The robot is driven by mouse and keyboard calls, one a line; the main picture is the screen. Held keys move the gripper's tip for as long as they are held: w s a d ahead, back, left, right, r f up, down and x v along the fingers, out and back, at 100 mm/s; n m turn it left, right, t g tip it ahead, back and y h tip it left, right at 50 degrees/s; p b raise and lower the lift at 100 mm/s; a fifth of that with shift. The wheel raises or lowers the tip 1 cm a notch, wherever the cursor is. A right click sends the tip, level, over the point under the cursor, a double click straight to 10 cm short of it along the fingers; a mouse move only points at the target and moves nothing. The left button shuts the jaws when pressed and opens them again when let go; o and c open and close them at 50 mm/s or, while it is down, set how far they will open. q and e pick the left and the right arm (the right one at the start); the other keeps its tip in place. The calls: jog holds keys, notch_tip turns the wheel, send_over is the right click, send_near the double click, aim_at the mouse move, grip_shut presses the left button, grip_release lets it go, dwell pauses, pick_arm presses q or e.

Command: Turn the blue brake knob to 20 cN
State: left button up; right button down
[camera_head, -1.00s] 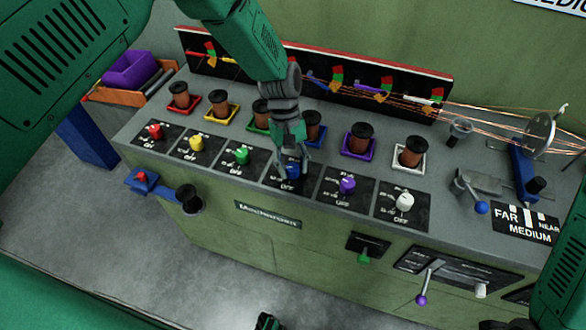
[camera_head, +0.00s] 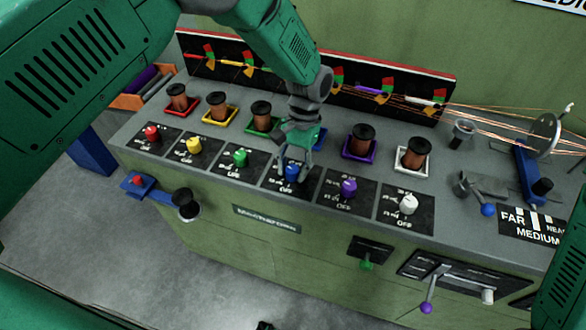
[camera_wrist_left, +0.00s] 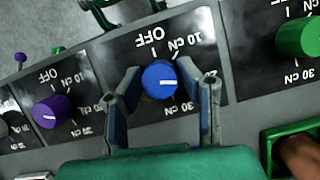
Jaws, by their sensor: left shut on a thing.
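The blue brake knob (camera_head: 291,172) sits on its black dial plate on the bench, fourth in the row from the left. In the left wrist view the knob (camera_wrist_left: 159,80) lies between the two fingers of my left gripper (camera_wrist_left: 161,76), which is shut on it from both sides. My right gripper is not visible.
A green knob (camera_head: 240,157) and a purple knob (camera_head: 348,188) flank the blue one. Spools, including one in a purple tray (camera_head: 346,153), stand behind the knobs. Copper wires run right to a wheel (camera_head: 543,133). Levers stick out of the bench front.

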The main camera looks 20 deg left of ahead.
pick_arm(q)
jog(key=shift+w+r+m, duration=0.15)
jog(key=shift+w+m, duration=0.15)
jog(key=o, duration=0.9)
jog(key=shift+o, duration=1.2)
jog(key=shift+s, duration=0.1)
jog(key=shift+d+r, duration=0.1)
jog(key=v, duration=1.1)
jog(key=shift+d+r, duration=0.15)
jog(key=shift+r, duration=0.1)
jog(key=shift+w, duration=0.2)
jog(key=shift+s+f, duration=0.1)
